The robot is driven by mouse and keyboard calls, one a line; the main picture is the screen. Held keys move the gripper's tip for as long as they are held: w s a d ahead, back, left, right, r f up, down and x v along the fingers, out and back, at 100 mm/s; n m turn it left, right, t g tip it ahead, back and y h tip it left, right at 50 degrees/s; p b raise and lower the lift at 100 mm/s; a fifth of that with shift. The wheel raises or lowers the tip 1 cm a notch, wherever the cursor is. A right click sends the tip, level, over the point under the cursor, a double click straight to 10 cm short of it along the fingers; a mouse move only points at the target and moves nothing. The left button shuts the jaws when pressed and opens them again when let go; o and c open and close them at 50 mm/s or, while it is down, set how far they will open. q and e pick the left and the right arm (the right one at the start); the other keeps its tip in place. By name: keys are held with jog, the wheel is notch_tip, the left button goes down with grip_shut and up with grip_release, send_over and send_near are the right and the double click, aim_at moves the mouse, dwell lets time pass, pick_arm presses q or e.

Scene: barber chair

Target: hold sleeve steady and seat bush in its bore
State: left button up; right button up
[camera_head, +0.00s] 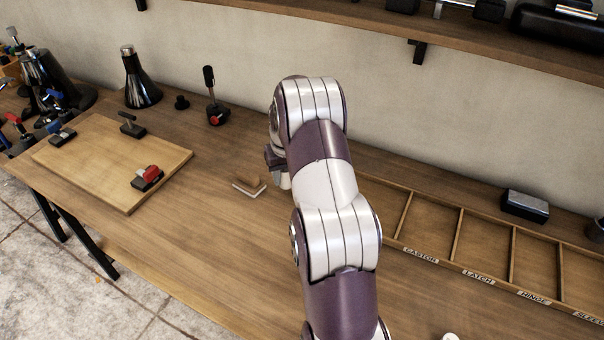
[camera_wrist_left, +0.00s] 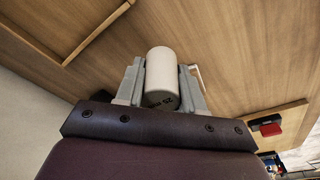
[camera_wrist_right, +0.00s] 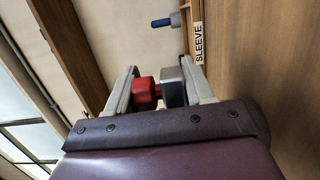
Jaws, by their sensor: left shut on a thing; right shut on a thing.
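My left gripper (camera_head: 275,160) is over the bench in the head view, partly hidden behind its own arm. In the left wrist view its two fingers (camera_wrist_left: 162,82) are shut on a pale, smooth cylinder, likely the sleeve (camera_wrist_left: 161,72), with small dark print on its near end. In the right wrist view my right gripper (camera_wrist_right: 159,82) is shut on a piece with a red part (camera_wrist_right: 145,91) and a dark, grey-edged part (camera_wrist_right: 173,88). I cannot tell whether this is the bush. My right gripper is outside the head view. No bore is visible.
A board (camera_head: 90,165) with clamps is further left. A divided wooden tray (camera_head: 432,225) with labelled compartments is at right. A shelf (camera_head: 440,30) overhangs the back.

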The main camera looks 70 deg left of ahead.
pick_arm(q)
jog(key=shift+r, duration=0.5)
jog(key=shift+w, duration=0.1)
